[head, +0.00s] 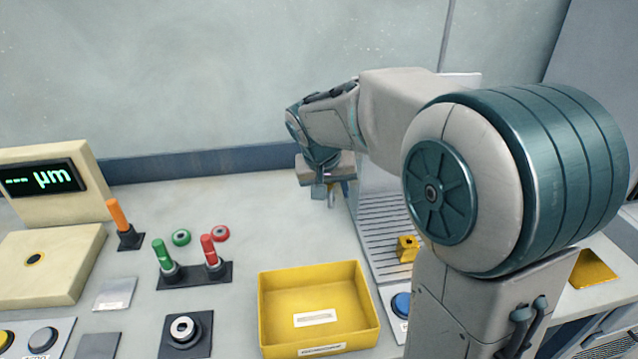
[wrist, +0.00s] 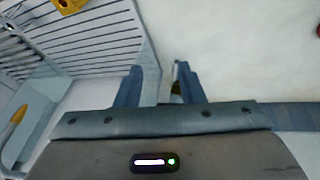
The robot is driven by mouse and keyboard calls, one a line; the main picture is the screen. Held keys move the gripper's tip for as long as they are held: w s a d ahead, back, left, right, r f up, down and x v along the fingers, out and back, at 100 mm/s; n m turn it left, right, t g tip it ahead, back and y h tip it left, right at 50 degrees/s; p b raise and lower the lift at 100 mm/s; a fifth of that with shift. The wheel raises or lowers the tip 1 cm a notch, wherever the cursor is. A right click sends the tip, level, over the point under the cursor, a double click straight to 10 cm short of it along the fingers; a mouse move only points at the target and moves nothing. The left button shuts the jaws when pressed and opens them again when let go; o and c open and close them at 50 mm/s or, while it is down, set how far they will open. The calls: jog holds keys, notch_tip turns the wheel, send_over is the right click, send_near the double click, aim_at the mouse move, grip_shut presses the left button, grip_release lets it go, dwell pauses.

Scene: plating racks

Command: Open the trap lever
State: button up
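Several upright levers show in the head view: an orange-handled lever (head: 118,215) beside the display unit, and a green lever (head: 162,257) and a red lever (head: 209,250) on one dark base. In the wrist view an orange-yellow handle-like tip (wrist: 18,116) stands at the left edge by a pale frame. No readable label tells me which is the trap lever. My gripper (head: 331,192) is above the counter's back part, left of the slatted rack, away from the three levers. In the wrist view its fingers (wrist: 163,82) are apart with nothing held between them.
A yellow bin (head: 318,276) stands at the front middle. A slatted rack (head: 385,240) with a yellow block (head: 407,249) on it is to its right, partly behind my arm. A blue button (head: 401,304) sits nearby. The counter between levers and rack is mostly clear.

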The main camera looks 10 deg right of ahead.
jog(key=w+a+f, duration=0.1)
jog(key=w+a, duration=0.1)
jog(key=w, duration=0.6)
jog(key=p, duration=0.2)
send_near(329, 204)
jog(key=shift+m, duration=0.4)
jog(key=x, duration=0.8)
jog(key=shift+s, duration=0.1)
grip_shut()
